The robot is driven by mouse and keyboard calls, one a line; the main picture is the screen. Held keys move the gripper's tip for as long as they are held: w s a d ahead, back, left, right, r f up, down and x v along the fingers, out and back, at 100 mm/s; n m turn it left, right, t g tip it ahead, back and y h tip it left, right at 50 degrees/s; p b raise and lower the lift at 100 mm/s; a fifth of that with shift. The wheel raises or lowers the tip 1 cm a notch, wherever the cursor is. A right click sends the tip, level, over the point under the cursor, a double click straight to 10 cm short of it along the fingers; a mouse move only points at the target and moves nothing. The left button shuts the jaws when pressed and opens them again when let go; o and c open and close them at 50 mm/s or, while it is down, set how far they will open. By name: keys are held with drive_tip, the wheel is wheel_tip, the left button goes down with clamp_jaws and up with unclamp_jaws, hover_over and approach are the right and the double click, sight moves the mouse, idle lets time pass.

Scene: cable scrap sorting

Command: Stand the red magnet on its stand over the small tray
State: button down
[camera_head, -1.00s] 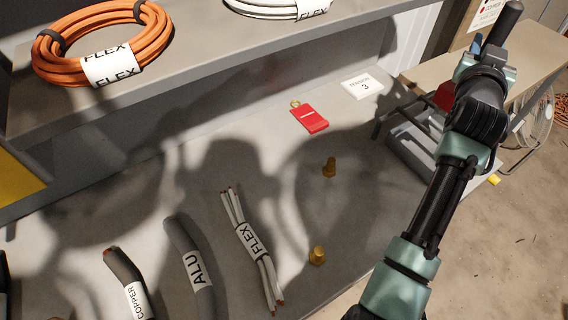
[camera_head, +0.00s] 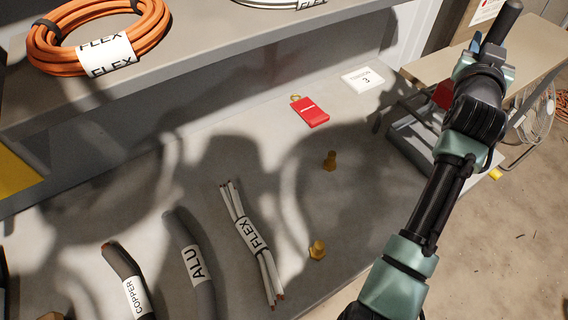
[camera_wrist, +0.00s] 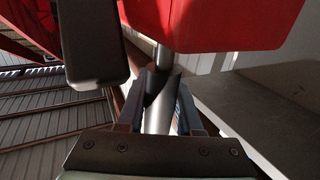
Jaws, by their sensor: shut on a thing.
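The red magnet is a red block that fills the top of the wrist view (camera_wrist: 225,22). In the head view only a small red part (camera_head: 443,95) shows behind my arm. The gripper is mostly hidden behind my wrist in the head view. A grey tray (camera_head: 407,135) sits at the bench's right end, partly covered by my arm. Thin dark bars stand beside it; I cannot tell whether they are the stand. Contact between magnet and stand is not visible.
The bench (camera_head: 200,155) holds a red tag (camera_head: 310,112), a white card marked 3 (camera_head: 362,80), brass pieces (camera_head: 317,250) and labelled cable scraps (camera_head: 250,237). A shelf with an orange coil (camera_head: 45,48) is above. A fan (camera_head: 532,112) stands at right.

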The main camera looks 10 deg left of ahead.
drive_tip(key=shift+f+b, duration=2.1)
drive_tip(key=shift+f, duration=0.55)
idle(1.6)
drive_tip(key=c, duration=0.5)
unclamp_jaws()
drive_tip(key=shift+f, duration=0.75)
drive_tip(key=shift+s+a+r, duration=0.15)
drive_tip(key=shift+s, duration=0.1)
drive_tip(key=p+v, duration=0.1)
drive_tip(key=v, duration=1.1)
drive_tip(key=shift+s+r, duration=0.2)
drive_tip(key=shift+r, duration=0.15)
drive_tip(key=shift+a, duration=0.2)
